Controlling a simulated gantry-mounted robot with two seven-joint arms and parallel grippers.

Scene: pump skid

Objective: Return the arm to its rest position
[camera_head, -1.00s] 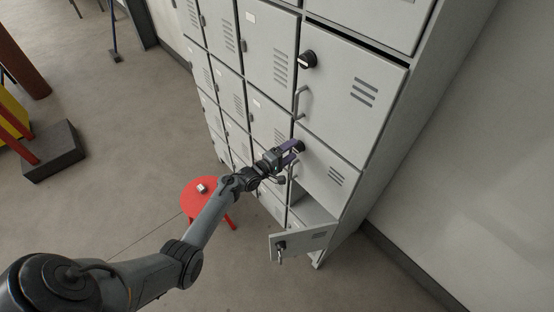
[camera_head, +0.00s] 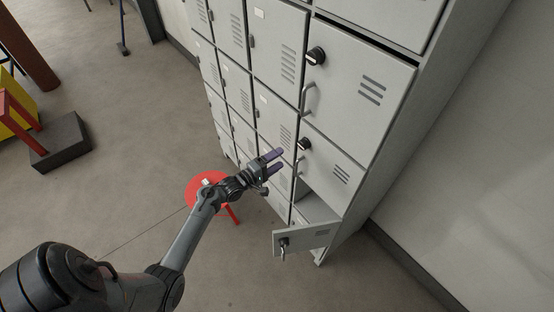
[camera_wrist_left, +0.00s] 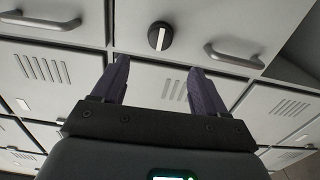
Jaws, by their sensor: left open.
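My left gripper (camera_head: 274,162) is open and empty, with purple fingers, in front of the grey lockers in the head view. Its fingers are apart from the locker door (camera_head: 330,163), which has a black knob (camera_head: 304,144). In the left wrist view the two fingers (camera_wrist_left: 158,84) are spread, with nothing between them. The black knob with a white pointer (camera_wrist_left: 159,36) shows beyond them. My left arm reaches in from the lower left. My right gripper is not in view.
A lower locker door (camera_head: 301,239) stands open, with something hanging from its lock. A red stool (camera_head: 199,186) with a small white item on it stands under my forearm. A dark block (camera_head: 61,142) lies at left. The floor between is clear.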

